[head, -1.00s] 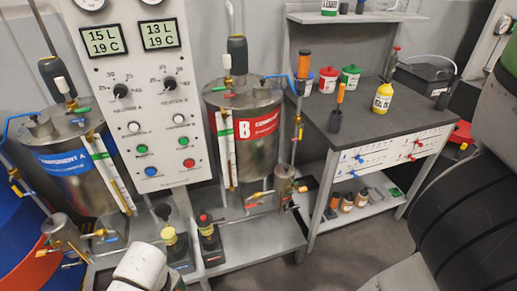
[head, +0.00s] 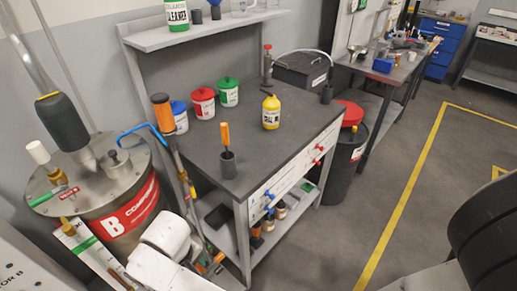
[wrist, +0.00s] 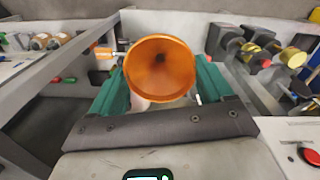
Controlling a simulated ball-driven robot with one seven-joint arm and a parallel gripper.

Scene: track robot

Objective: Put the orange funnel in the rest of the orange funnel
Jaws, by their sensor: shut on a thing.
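The orange funnel (wrist: 178,67) is in the wrist view, its wide round mouth facing the camera. My gripper (wrist: 160,84) is shut on it, with a green finger on each side. The funnel's lower end is hidden behind its mouth. In the head view my white arm shows at the bottom left, and I cannot make out the gripper or the funnel there. I cannot pick out the rest of the orange funnel in either view.
The component B tank (head: 130,205) stands left. A dark bin (head: 346,150) stands right of the bench. Floor around the yellow line is open.

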